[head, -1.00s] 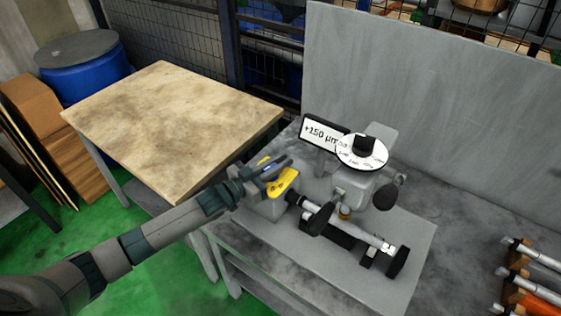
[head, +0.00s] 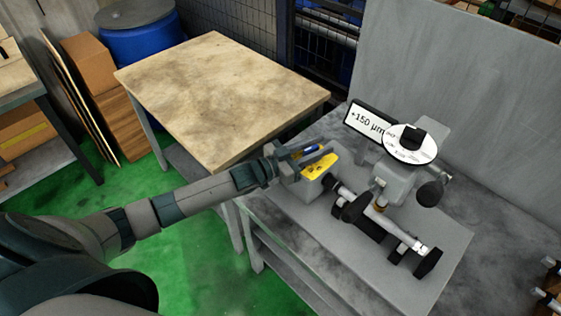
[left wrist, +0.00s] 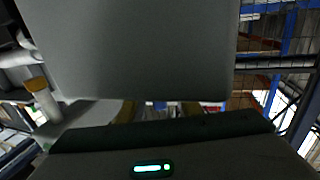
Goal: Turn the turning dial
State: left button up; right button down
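The turning dial is a white disc with a black knob (head: 411,141) on top of the grey grinder (head: 397,182). Its small markings are too fine to read. A sign (head: 366,121) beside it reads "+150 µm". My left gripper (head: 318,155) is left of the dial, apart from it, over the yellow plate (head: 317,167) on the grinder's left block. Its two fingers look parted with nothing between them. In the left wrist view, a large grey surface fills the middle and the dial does not show. My right gripper is not in view.
A wooden-topped table (head: 220,95) stands left of the grinder's bench. A grey panel (head: 465,95) rises behind the dial. Black handles (head: 430,194) stick out of the grinder. A blue barrel (head: 140,40) and cardboard boxes (head: 100,65) are at the back left.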

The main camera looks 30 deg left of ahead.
pick_arm(q)
jog(key=b+v, duration=0.4)
jog(key=v, duration=1.2)
jog(key=shift+b, duration=0.3)
